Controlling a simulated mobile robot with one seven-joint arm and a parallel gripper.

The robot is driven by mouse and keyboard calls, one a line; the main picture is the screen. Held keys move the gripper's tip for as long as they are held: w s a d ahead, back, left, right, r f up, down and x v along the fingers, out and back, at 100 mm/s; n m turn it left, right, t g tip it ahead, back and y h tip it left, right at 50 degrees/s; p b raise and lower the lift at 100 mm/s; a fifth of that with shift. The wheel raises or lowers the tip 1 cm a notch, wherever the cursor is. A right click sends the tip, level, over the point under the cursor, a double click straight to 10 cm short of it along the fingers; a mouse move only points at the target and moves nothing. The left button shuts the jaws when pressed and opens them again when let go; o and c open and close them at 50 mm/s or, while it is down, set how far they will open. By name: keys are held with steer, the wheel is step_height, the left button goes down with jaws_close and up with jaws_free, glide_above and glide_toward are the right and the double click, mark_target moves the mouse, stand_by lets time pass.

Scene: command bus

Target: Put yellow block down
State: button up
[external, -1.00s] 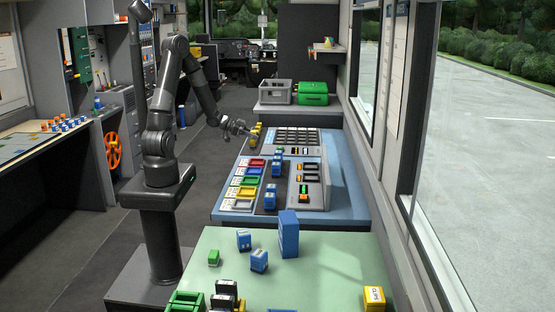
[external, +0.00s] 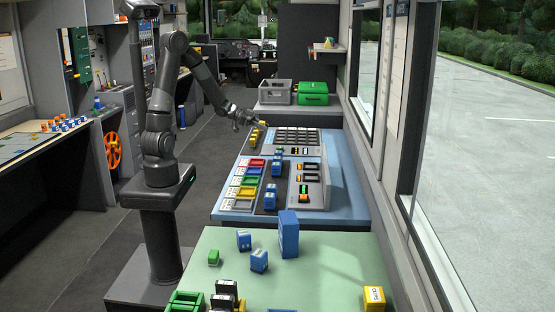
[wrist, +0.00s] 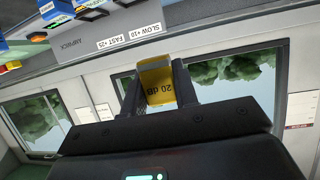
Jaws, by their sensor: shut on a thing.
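A yellow block (wrist: 159,84) marked "20 dB" sits between the two fingers of my gripper (wrist: 158,92) in the wrist view. My gripper is shut on it. In the external view my gripper (external: 258,122) is over the far left corner of the blue console (external: 232,204), with the yellow block (external: 263,123) small at its tips. Other yellow blocks (external: 254,135) stand close below it at the console's far left edge. The gap between the held block and the console is too small to judge.
The console bears a dark key grid (external: 296,136), coloured bins (external: 249,181) and several blue blocks (external: 271,196). Behind it are a grey crate (external: 276,92) and a green case (external: 313,93). A green table (external: 330,265) with loose blocks is in front.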

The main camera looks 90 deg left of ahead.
steer(key=w+d+m+g+h, duration=0.3)
steer(key=w+d+m+h, duration=0.45)
steer(key=w+d, duration=2.05)
steer(key=m+g+h, duration=0.4)
steer(key=m+g, duration=0.1)
glide_above(326, 250)
step_height(326, 250, down, 5)
steer(key=shift+f, duration=5.65)
steer(key=shift+f, duration=0.1)
